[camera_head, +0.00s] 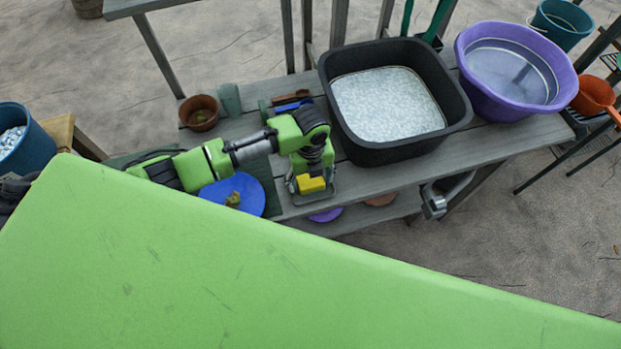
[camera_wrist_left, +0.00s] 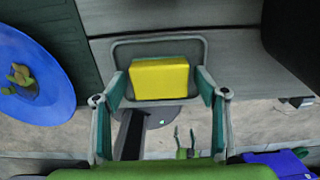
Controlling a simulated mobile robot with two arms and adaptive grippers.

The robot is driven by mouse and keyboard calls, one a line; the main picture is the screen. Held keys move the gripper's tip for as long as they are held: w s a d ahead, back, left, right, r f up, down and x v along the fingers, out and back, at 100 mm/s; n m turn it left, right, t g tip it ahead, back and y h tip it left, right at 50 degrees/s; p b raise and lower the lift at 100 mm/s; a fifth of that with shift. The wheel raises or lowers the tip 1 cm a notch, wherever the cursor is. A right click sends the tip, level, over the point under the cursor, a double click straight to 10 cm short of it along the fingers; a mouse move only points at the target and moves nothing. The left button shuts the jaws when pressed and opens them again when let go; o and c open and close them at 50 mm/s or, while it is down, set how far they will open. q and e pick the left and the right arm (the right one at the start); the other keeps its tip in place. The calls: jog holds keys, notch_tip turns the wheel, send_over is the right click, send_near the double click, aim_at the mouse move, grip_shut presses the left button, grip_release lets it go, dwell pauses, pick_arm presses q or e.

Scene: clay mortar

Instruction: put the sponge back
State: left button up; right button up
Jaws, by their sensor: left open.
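The yellow sponge (camera_head: 311,184) lies in a shallow grey rimmed dish (camera_head: 318,199) by the front edge of the bench. The wrist view shows the sponge (camera_wrist_left: 160,79) with the dish rim (camera_wrist_left: 160,43) around it. My left gripper (camera_head: 309,175) is over the dish. In the wrist view my left gripper (camera_wrist_left: 161,88) is open, one finger on each side of the sponge, with gaps between fingers and sponge. My right gripper is in neither view.
A black tub (camera_head: 352,137) stands close right of my left gripper, and a purple basin (camera_head: 475,85) beyond it. A blue plate (camera_head: 247,191) with a small plant is close on the left. A terracotta pot (camera_head: 200,113) and brushes (camera_head: 292,105) are behind.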

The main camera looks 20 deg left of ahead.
aim_at(311, 181)
pick_arm(q)
notch_tip(311, 181, up, 12)
jog(key=shift+b, duration=0.45)
jog(key=shift+s+f, duration=0.1)
dwell(0.3)
